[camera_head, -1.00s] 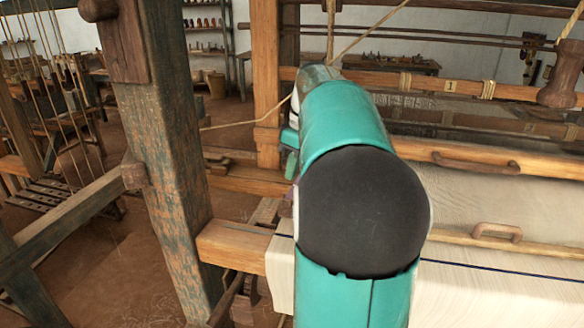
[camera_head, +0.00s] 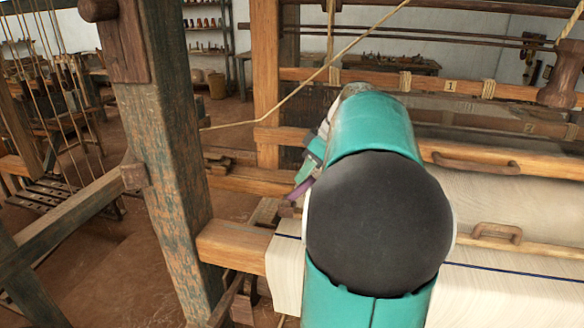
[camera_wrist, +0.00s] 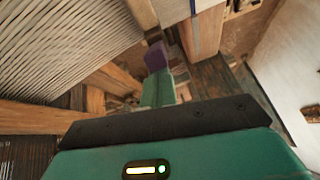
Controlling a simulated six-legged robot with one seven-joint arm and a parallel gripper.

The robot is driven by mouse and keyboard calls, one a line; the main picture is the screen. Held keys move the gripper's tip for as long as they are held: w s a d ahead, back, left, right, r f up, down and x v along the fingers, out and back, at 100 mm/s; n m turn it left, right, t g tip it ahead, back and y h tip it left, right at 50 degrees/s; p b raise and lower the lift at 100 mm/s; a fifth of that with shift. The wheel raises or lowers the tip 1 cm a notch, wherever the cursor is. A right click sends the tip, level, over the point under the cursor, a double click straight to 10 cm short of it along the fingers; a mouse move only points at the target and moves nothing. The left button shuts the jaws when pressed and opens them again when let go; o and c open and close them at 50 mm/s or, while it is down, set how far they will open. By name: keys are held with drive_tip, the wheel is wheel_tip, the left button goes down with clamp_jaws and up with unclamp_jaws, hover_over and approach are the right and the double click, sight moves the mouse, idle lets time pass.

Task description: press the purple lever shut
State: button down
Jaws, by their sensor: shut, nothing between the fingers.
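The purple lever (camera_head: 301,189) shows as a short slanted bar at the left edge of the loom, just left of my arm's dark joint. Part of it is hidden behind my arm. My gripper (camera_head: 305,171) is shut and empty, its green fingers right at the lever's upper side. In the wrist view the purple lever (camera_wrist: 155,55) lies just beyond the tips of my gripper (camera_wrist: 157,76). The two overlap in both views; I cannot tell whether they touch.
A thick worn wooden post (camera_head: 165,150) stands left of my arm. A wooden beam end (camera_head: 232,248) juts out below the lever. Pale cloth (camera_head: 510,205) covers the roller at right. A slack cord (camera_head: 290,90) runs above my gripper.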

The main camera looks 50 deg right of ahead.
drive_tip(key=s+f+t+y, duration=0.1)
drive_tip(key=s+d+f+t+y, duration=0.1)
drive_tip(key=t, duration=0.1)
drive_tip(key=shift+s+d, duration=0.1)
drive_tip(key=shift+s, duration=0.05)
drive_tip(key=f+t, duration=0.1)
drive_tip(key=s+t+y, duration=0.1)
drive_tip(key=shift+s+d+f+t, duration=0.1)
drive_tip(key=shift+d+f+t, duration=0.25)
drive_tip(key=shift+f+t, duration=0.05)
drive_tip(key=shift+s+d+f, duration=0.1)
drive_tip(key=shift+s+f, duration=0.25)
drive_tip(key=shift+f, duration=0.7)
drive_tip(key=shift+w, duration=0.1)
